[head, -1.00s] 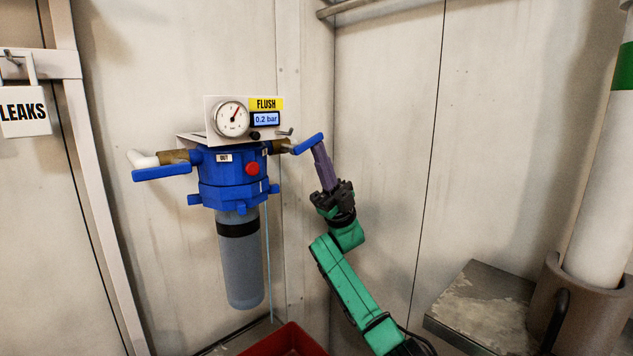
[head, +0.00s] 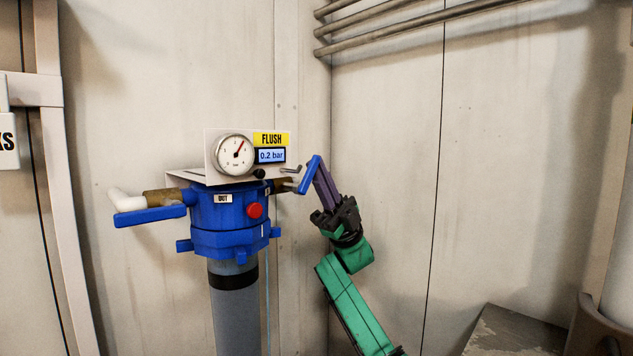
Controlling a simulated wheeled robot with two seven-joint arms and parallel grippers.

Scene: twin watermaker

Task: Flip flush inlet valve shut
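The flush filter unit has a blue head (head: 232,218) with a grey bowl below it, fixed near the left wall panel. The inlet valve's blue lever (head: 309,175) is on its right side and slants steeply up to the right. My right gripper (head: 319,172) has its purple fingers close together, with their tips at the lever's upper end, touching or very near it. Nothing shows between the fingers. The outlet valve's blue lever (head: 150,216) on the left lies almost level along its pipe. My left gripper is out of view.
A gauge (head: 235,154) and a display (head: 271,156) reading 0.2 bar sit on the panel above the head, under a yellow FLUSH label (head: 271,139). A red button (head: 255,211) is on the head's front. Pipes (head: 400,28) run along the upper right wall.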

